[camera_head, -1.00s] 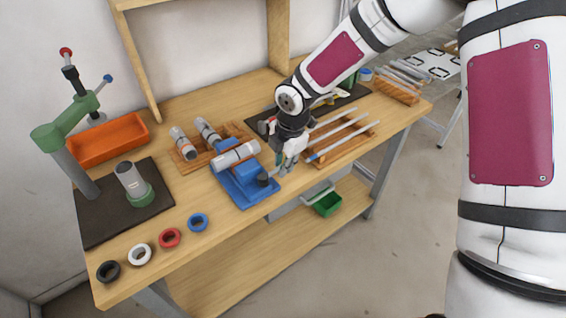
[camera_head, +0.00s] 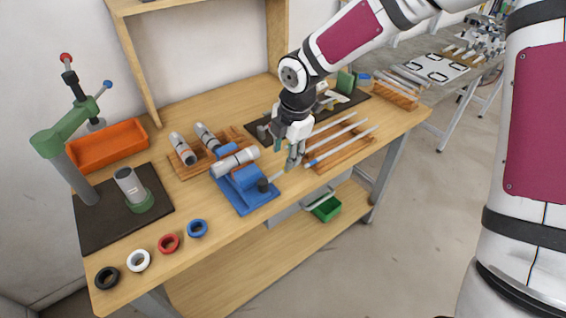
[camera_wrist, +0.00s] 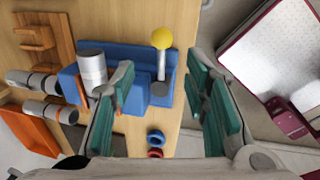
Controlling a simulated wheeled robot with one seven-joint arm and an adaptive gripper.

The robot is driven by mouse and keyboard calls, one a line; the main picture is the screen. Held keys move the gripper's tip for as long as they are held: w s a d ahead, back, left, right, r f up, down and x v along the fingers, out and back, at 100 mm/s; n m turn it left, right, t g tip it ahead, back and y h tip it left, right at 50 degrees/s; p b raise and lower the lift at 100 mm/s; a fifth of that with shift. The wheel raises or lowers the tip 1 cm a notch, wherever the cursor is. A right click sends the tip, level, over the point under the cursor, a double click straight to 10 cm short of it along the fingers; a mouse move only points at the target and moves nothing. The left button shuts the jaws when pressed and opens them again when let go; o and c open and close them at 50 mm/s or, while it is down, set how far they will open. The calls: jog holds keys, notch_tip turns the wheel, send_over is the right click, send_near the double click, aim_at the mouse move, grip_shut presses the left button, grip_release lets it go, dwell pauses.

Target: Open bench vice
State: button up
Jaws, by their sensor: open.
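The blue bench vice (camera_head: 258,193) stands near the front edge of the bench, with a grey cylinder (camera_head: 236,161) across its jaws. Its grey handle bar (camera_head: 276,177) points from a dark hub (camera_head: 263,186) toward my gripper (camera_head: 293,160). In the wrist view the vice (camera_wrist: 134,92) lies beyond the fingers, with the cylinder (camera_wrist: 92,66) upright at left. The handle ends in a yellow ball (camera_wrist: 162,38). My gripper (camera_wrist: 160,80) is open, its teal-padded fingers on either side of the handle in the picture. I cannot tell whether they touch it.
A wooden rack with rods (camera_head: 343,152) lies close right of my gripper. Grey cylinders sit on a wooden holder (camera_head: 182,171) left of the vice. A green press (camera_head: 62,133), an orange tray (camera_head: 132,139) and several coloured rings (camera_head: 168,243) are further left.

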jog(key=r, duration=0.5)
jog(key=shift+s+d+r, duration=0.15)
jog(key=shift+s+d, duration=0.15)
jog(key=shift+s, duration=0.1)
jog(key=s+d+r+m+t+h, duration=0.2)
jog(key=s+d+r+m+h, duration=0.1)
jog(key=s+d+r+m, duration=0.9)
jog(key=s+d+r+m+y, duration=0.1)
jog(key=s+r+m, duration=0.1)
jog(key=s+m, duration=0.4)
jog(key=s+d+r+m+t, duration=0.1)
jog(key=s+d+r+m, duration=0.1)
jog(key=s+m, duration=0.5)
jog(key=shift+s+d+t+y, duration=0.15)
jog(key=shift+s+t+y, duration=0.15)
jog(key=shift+s+y, duration=0.1)
